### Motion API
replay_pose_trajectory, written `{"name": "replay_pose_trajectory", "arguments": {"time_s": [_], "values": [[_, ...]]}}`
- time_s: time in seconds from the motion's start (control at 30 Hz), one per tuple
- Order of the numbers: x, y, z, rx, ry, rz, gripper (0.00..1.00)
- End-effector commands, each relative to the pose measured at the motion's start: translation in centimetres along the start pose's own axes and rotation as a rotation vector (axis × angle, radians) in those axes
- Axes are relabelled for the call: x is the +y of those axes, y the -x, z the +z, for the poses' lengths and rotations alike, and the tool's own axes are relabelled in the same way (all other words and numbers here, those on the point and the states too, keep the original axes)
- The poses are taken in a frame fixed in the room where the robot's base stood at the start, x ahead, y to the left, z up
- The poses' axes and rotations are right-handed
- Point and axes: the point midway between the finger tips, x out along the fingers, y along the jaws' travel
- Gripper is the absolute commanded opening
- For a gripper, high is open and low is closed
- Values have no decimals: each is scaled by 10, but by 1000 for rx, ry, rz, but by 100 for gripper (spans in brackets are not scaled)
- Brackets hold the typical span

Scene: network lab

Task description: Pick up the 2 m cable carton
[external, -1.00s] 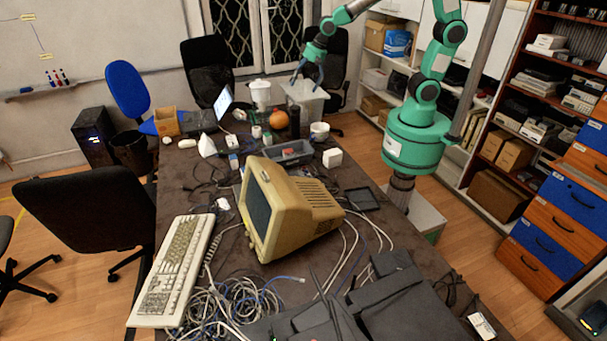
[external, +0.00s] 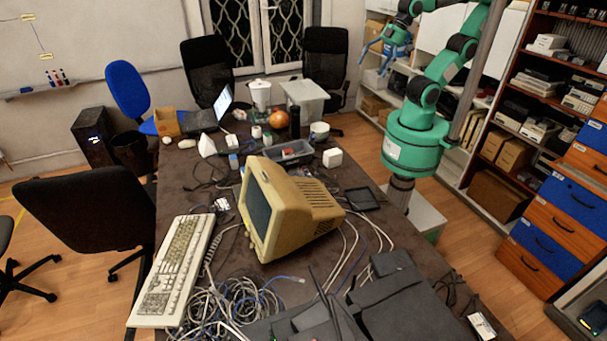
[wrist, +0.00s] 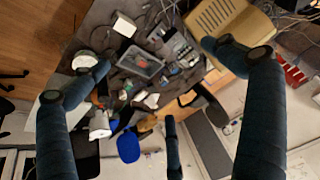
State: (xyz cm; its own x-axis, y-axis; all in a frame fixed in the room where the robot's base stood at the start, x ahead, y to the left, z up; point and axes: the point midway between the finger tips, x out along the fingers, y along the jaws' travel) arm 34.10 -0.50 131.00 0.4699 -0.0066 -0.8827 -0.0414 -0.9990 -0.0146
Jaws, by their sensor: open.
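I cannot tell which item is the 2 m cable carton, as no label is readable. Small boxes that show on the table are a white box (external: 333,158) right of the grey tray, a blue-and-white box (external: 233,161) left of it, and a white box (external: 482,325) at the near right edge. The first white box also seems to show in the wrist view (wrist: 125,26). My gripper (external: 378,57) is raised near the shelves, beyond the table's far right. In the wrist view its blue fingers (wrist: 150,75) are spread wide with nothing between them.
A beige monitor (external: 300,205), a keyboard (external: 175,265) and tangled cables (external: 225,305) crowd the near table. Shelves (external: 500,190) line the right.

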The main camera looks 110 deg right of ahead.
Motion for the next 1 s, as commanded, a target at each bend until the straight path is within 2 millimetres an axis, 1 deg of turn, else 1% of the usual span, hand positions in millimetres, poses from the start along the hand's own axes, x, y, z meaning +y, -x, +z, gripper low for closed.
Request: {"name": "replay_pose_trajectory", "arguments": {"time_s": [0.03,0.13,0.4,0.43,0.6,1.0], "values": [[-2,2,6,3,19,-3,100],[-4,4,12,3,39,-6,100],[-4,5,14,2,45,-7,100],[-4,5,14,2,45,-7,98],[-4,5,13,2,44,-6,65],[-4,4,10,1,28,-7,65]]}}
